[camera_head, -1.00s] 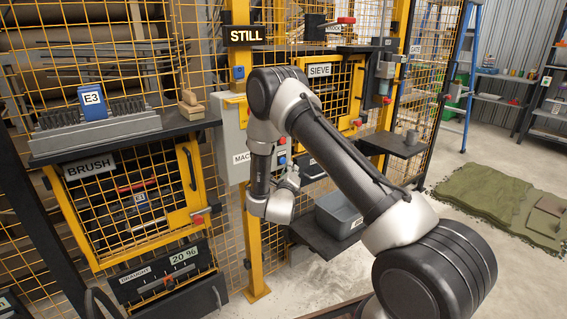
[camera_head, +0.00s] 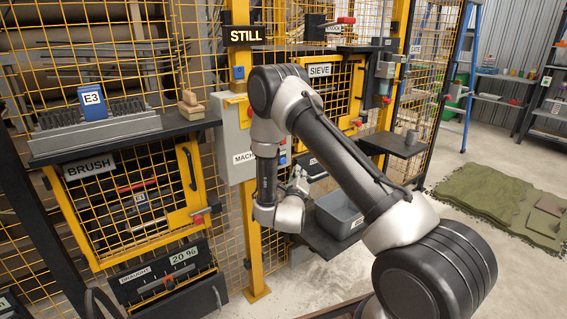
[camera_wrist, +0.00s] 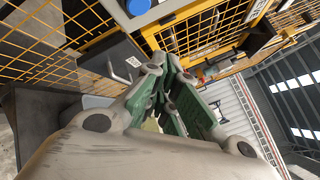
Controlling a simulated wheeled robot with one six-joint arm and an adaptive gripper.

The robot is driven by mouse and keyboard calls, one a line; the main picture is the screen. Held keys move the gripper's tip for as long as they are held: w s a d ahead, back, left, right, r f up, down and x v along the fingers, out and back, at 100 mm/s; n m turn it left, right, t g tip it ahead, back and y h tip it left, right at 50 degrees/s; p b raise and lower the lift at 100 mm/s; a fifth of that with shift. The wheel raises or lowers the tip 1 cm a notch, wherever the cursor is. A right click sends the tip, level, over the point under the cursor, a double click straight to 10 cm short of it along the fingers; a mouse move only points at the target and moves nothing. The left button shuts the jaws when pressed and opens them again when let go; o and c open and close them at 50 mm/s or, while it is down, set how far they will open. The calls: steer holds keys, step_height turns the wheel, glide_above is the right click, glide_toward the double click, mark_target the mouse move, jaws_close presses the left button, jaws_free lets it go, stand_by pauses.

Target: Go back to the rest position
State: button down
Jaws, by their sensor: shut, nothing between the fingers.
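My gripper (camera_wrist: 168,97) fills the middle of the wrist view, its green-padded fingers close together with nothing seen between them. In the head view my gripper (camera_head: 299,184) shows only partly, beside the wrist of my arm.
Yellow mesh fencing and a BRUSH door (camera_head: 135,195) stand at the left. A shelf carries a blue E3 block (camera_head: 92,102) and brushes. A SIEVE door (camera_head: 335,90) is behind my arm. Green turf (camera_head: 490,200) lies on the floor at the right, with open floor around it.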

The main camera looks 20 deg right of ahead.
stand_by(0.3)
steer(key=s+a+f+n+g+y, duration=0.2)
steer(key=f+n+g+y, duration=0.1)
steer(key=f+n, duration=0.35)
steer(key=s+a+f+n+g+y, duration=0.25)
steer(key=f+n+g, duration=0.2)
steer(key=f, duration=0.35)
steer(key=s+a+r+n+g+y, duration=0.1)
steer(key=s+a+n+g+y, duration=0.3)
steer(key=n, duration=0.3)
steer(key=s+d+r+n, duration=0.3)
steer(key=s+r+n, duration=0.1)
steer(key=s+r, duration=0.7)
steer(key=s+d+r+n, duration=0.4)
steer(key=s+r, duration=0.7)
steer(key=r, duration=0.3)
steer(key=s+d+r+n, duration=0.3)
steer(key=s+r+n, duration=0.2)
steer(key=s+r, duration=0.6)
step_height(320, 180, up, 3)
steer(key=shift+d+f+n+g+h, duration=0.2)
steer(key=shift+n+g+h, duration=0.15)
steer(key=shift+n, duration=0.05)
